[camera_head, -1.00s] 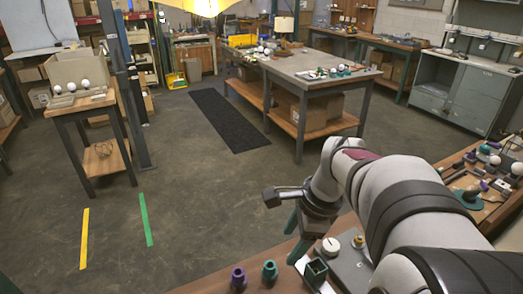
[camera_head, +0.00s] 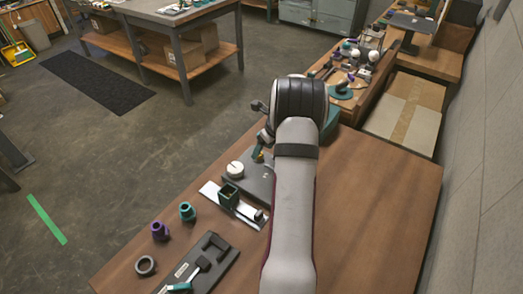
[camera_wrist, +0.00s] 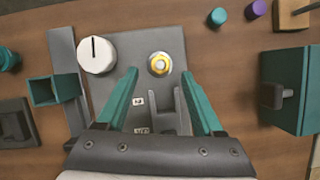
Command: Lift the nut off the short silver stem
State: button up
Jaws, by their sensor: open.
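The nut (camera_wrist: 152,67) is a gold ring around the short silver stem (camera_wrist: 160,65), which stands on a grey plate (camera_wrist: 112,100). A small yellow piece (camera_head: 260,157) shows at that spot in the head view, partly hidden by my arm. My gripper (camera_wrist: 158,74) is open, with one teal finger on each side. In the wrist view the nut appears just beyond the fingertips, between their lines. I see no contact. How high the fingertips are above the plate is hard to tell.
A white dial (camera_wrist: 96,54) sits left of the nut. A square green holder (camera_wrist: 52,90) is further left, and a green box (camera_wrist: 287,90) is at right. Purple (camera_head: 160,230) and teal (camera_head: 187,211) parts stand on the wooden table (camera_head: 370,200), whose right side is clear.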

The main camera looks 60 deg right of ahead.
jog(key=shift+x, duration=1.3)
grip_shut()
jog(key=c, duration=0.7)
grip_release()
grip_shut()
jog(key=shift+r, duration=0.6)
jog(key=shift+r, duration=0.25)
jog(key=shift+r, duration=0.1)
jog(key=shift+r, duration=1.4)
